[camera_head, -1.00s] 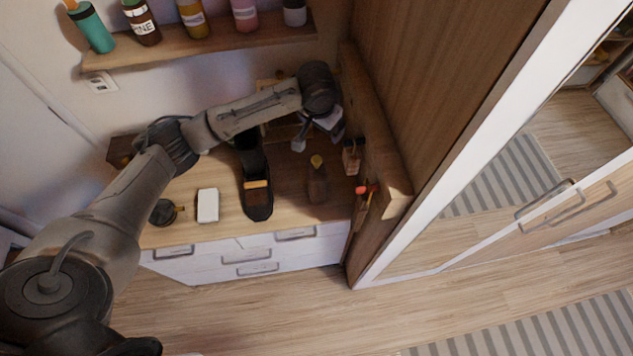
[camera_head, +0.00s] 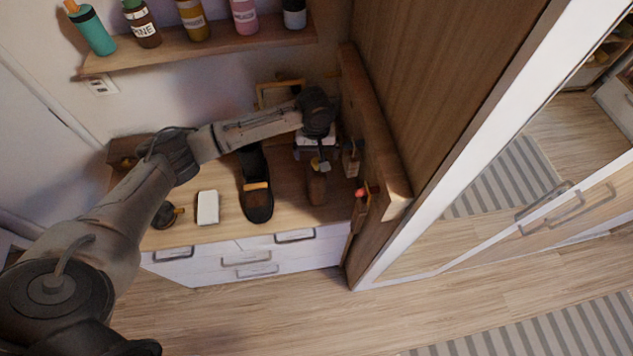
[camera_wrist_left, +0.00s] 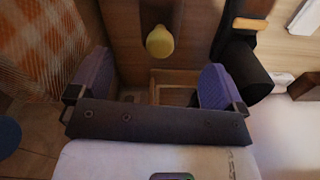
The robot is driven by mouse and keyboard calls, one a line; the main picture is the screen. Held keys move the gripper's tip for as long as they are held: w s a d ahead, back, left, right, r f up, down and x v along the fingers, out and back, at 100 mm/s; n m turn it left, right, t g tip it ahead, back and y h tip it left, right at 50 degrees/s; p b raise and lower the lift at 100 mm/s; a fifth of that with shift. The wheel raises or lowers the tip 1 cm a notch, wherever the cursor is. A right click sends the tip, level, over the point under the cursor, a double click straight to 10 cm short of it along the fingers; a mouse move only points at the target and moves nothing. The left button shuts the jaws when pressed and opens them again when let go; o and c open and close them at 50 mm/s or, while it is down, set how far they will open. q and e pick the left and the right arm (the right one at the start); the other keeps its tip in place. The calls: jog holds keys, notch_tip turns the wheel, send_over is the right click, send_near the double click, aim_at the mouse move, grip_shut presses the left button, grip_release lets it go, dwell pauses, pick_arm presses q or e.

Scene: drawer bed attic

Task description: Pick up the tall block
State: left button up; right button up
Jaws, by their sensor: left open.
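The tall block is a brown wooden piece (camera_head: 317,191) standing on the dresser top, right of the black shoe-like object. In the left wrist view a brown wooden surface (camera_wrist_left: 190,25), apparently this block, lies ahead of the jaws, with a rounded yellow piece (camera_wrist_left: 160,42) on it. My left gripper (camera_head: 314,162) is over the block's far end in the head view and hides its upper part. In the wrist view the purple finger pads (camera_wrist_left: 152,88) are wide apart with nothing gripped. I cannot tell whether they touch the block. My right gripper is not in view.
The black object (camera_head: 257,204) with a tan band stands close left of the block. A white box (camera_head: 208,207) and a dark round item (camera_head: 164,214) are farther left. A wooden side panel (camera_head: 376,150) bounds the right. A bottle shelf (camera_head: 200,50) is above.

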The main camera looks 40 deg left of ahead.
aim_at(316, 169)
pick_arm(q)
jog(key=shift+d+f+p, duration=0.1)
jog(key=shift+f+p, duration=0.2)
jog(key=shift+f, duration=3.65)
jog(key=shift+c, duration=0.4)
jog(key=c, duration=1.4)
jog(key=shift+c, duration=0.2)
